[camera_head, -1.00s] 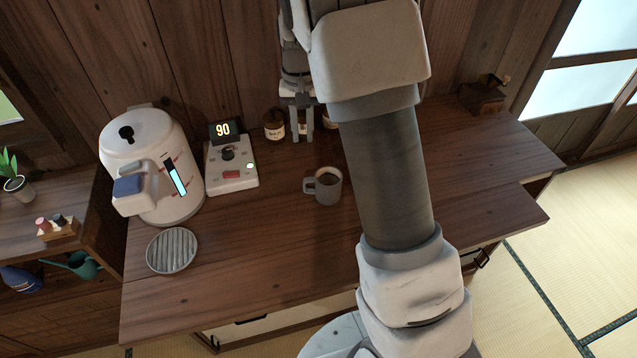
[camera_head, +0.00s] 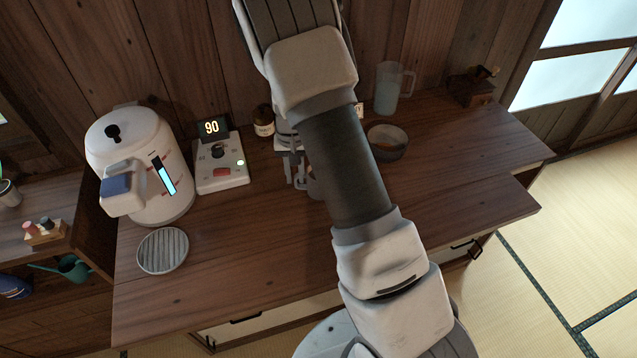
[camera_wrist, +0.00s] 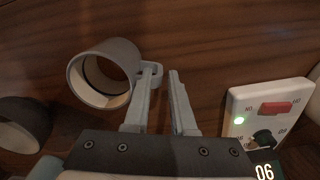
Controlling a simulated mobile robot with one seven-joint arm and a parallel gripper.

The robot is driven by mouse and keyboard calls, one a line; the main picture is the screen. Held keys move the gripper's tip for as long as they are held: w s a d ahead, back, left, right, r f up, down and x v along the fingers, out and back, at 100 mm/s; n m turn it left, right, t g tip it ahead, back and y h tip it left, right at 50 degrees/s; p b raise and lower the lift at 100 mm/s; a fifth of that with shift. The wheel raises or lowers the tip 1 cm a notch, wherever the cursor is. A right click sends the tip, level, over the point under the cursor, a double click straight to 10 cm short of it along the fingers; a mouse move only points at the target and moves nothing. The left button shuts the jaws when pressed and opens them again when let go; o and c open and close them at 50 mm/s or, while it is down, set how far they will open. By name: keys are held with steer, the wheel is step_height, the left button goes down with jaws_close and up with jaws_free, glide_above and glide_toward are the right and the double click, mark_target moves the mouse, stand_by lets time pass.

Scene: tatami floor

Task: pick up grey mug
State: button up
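The grey mug (camera_head: 316,187) stands on the wooden counter, mostly hidden behind my arm in the head view. In the wrist view the mug (camera_wrist: 106,72) is at upper left, with its rim and pale inside showing and its handle toward my fingers. My gripper (camera_wrist: 162,75) is open, its two fingers apart with a narrow gap. The left fingertip overlaps the mug's handle in the picture; I cannot tell whether it touches. In the head view my gripper (camera_head: 295,180) is at the mug's left side, partly hidden by my arm.
A white control box (camera_head: 221,175) showing 90 is close left of my gripper. A white dispenser (camera_head: 140,150) and ridged round plate (camera_head: 162,250) are farther left. A jar (camera_head: 263,121), dark bowl (camera_head: 386,143), pitcher (camera_head: 388,88) and wooden grinder (camera_head: 472,88) stand behind. The front counter is clear.

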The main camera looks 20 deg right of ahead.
steer(key=shift+f, duration=0.6)
jaws_close()
stand_by(1.0)
